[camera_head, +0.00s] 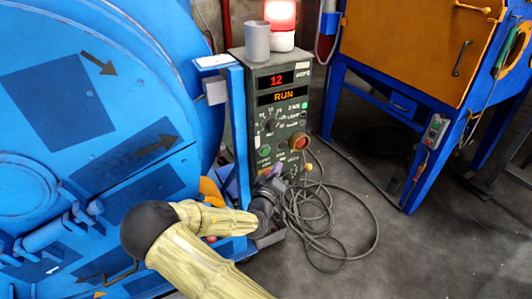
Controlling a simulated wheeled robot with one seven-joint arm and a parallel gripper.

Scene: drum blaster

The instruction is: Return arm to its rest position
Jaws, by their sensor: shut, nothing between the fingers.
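My arm enters from the bottom in a yellowish patterned sleeve and bends at a dark round joint. It reaches right, toward the lower part of the green control box. My gripper (274,178) is the small dark shape at its end, just in front of the box's lower front. It is shut and seems to hold nothing. Its fingertips are small and hard to tell from the dark parts behind. The control box (284,121) shows a red "12" and an orange "RUN", with knobs and buttons below. I cannot tell whether the gripper touches the box.
A large blue drum machine (65,75) fills the left. A lit red beacon (281,16) and a grey cylinder (257,41) stand on the box. Loose cables (340,225) coil on the floor. A blue-framed orange cabinet (410,45) stands right. Floor at the lower right is clear.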

